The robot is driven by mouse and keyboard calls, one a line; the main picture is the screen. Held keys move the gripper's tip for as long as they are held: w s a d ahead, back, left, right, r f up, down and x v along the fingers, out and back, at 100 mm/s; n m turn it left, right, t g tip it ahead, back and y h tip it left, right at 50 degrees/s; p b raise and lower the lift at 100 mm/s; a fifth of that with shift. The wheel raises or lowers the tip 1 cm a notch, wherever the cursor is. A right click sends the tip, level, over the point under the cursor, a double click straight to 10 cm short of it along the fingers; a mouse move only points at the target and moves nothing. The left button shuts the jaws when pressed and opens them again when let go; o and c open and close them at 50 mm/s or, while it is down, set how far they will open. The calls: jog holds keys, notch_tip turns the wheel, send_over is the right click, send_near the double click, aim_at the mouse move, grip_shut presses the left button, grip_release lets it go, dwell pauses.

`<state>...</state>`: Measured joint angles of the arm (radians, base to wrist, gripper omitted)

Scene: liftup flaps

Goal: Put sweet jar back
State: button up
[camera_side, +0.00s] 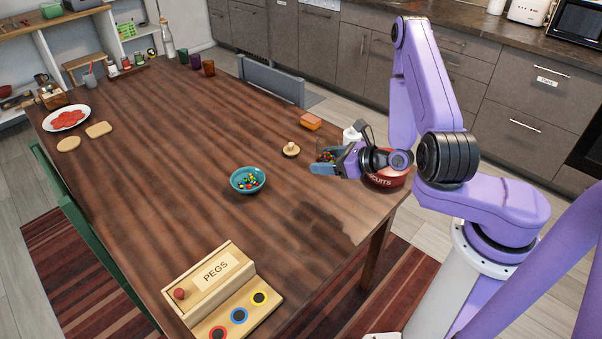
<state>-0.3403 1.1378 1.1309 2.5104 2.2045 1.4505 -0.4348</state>
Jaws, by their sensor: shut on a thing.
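The sweet jar (328,157) is a small clear jar with coloured sweets in it. My gripper (327,166) is shut on it near the table's right edge, and the blue fingers hide part of it. I cannot tell whether its base touches the table. A round wooden lid with a knob (291,150) lies on the table just left of the jar. A teal bowl (247,181) holding several coloured sweets stands on the table, to the left of and nearer than my gripper.
A red biscuits tin (385,180) stands beside my wrist, and a white bottle (351,136) is behind it. An orange box (311,121) lies behind the lid. The wooden PEGS box (217,285) is at the front. The middle of the table (170,150) is clear.

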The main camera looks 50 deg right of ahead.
jog(key=d+x, duration=0.1)
jog(key=x, duration=0.5)
send_over(301, 181)
notch_tip(301, 181, down, 6)
jog(key=shift+r, duration=0.2)
jog(key=shift+w+f, duration=0.1)
jog(key=shift+f, duration=1.5)
jog(key=shift+f, duration=0.1)
jog(key=o, duration=1.2)
